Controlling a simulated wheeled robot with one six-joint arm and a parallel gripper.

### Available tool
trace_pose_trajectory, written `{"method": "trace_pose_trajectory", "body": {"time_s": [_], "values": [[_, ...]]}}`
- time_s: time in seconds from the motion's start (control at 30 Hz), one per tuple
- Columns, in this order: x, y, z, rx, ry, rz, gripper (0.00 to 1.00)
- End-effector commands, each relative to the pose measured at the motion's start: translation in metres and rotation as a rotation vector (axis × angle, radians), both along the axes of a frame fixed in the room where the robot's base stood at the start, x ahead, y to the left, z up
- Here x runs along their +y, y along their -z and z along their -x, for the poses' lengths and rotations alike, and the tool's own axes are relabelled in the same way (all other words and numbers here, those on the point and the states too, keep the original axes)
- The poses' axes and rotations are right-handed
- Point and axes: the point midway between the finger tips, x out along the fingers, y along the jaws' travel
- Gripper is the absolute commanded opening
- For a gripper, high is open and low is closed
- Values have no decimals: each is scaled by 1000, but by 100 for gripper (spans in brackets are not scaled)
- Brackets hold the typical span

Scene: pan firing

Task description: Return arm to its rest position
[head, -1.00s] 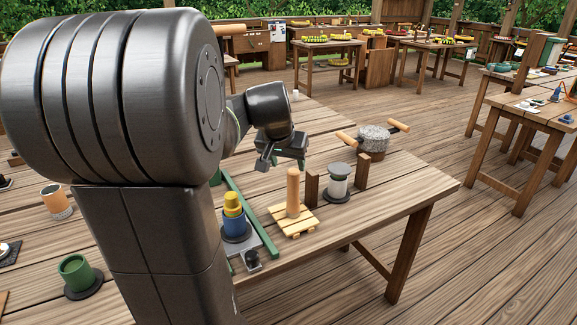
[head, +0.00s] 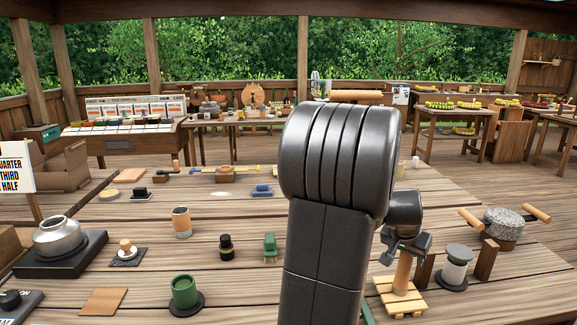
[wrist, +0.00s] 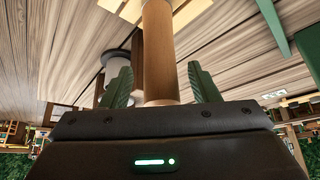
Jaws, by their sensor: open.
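My gripper (head: 404,246) is at the right of the head view, at the top of an upright wooden cylinder (head: 402,275) on a small slatted wooden stand (head: 404,303). In the wrist view its two green fingers (wrist: 161,85) are spread apart. The cylinder (wrist: 158,45) shows between them, with a visible gap on either side. I cannot tell how far the fingers reach down beside it. My arm hides part of the table in the head view.
A white spool with dark ends (head: 455,268) stands between brown upright blocks (head: 486,258) near the stand. A grey stone drum with wooden handles (head: 503,223) is behind. A green cup (head: 184,293), an orange-and-grey cup (head: 181,222) and a silver pot (head: 57,236) stand left of my arm.

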Motion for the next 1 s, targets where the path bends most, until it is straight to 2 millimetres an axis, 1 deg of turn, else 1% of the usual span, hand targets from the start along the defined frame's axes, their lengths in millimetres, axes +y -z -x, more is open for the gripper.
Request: {"method": "trace_pose_trajectory", "body": {"time_s": [0.1, 0.13, 0.17, 0.2, 0.3, 0.43, 0.83, 0.93, 1.0], "values": [[-6, 21, -6, 3, 1, -2, 55], [-6, 18, -7, -2, 0, 0, 55], [-6, 9, -7, -3, 0, 1, 55], [-6, 4, -7, -5, 0, 2, 55], [-6, -6, -7, -3, 1, 2, 55], [-5, -12, -6, -1, 0, 1, 55], [-5, -12, -6, 0, 0, 0, 55], [-5, -6, -6, 1, 0, -1, 55], [-5, 2, -6, 2, 0, -1, 55]]}}
